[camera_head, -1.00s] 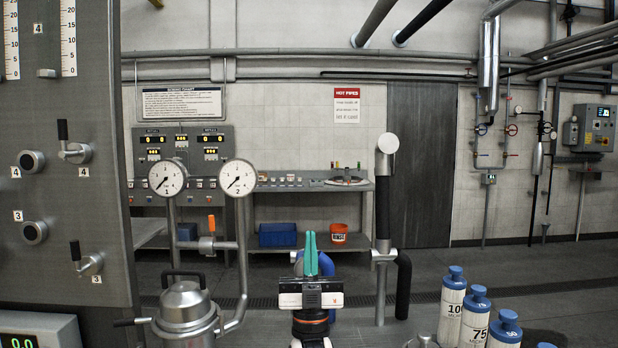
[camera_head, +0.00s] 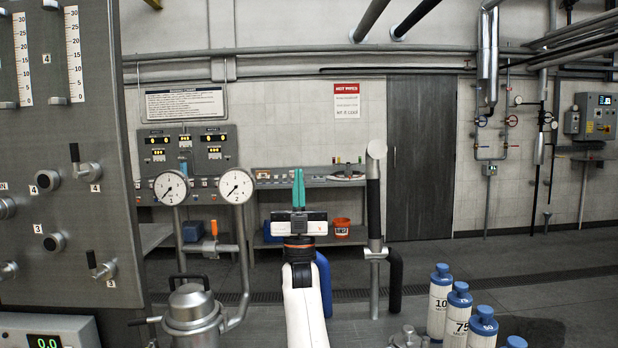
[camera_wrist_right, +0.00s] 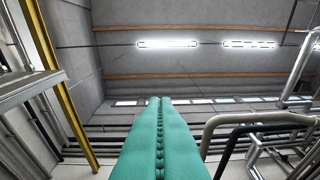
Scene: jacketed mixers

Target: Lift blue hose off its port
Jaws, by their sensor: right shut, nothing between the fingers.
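The blue hose (camera_head: 324,284) shows in the head view just right of my right forearm. Its upper part and its port are hidden behind my arm and wrist. My right gripper (camera_head: 298,172) has teal fingers that point straight up, pressed together with nothing between them. It is above the visible part of the hose and apart from it. In the right wrist view the shut teal fingers (camera_wrist_right: 156,100) point toward the ceiling, and no hose shows there. My left gripper is out of view.
A black hose (camera_head: 395,280) and upright pipe (camera_head: 374,200) stand right of my arm. A lidded steel vessel (camera_head: 191,305) and two gauges (camera_head: 236,186) stand left. White bottles with blue caps (camera_head: 440,300) stand at the lower right. A grey panel (camera_head: 100,130) fills the left.

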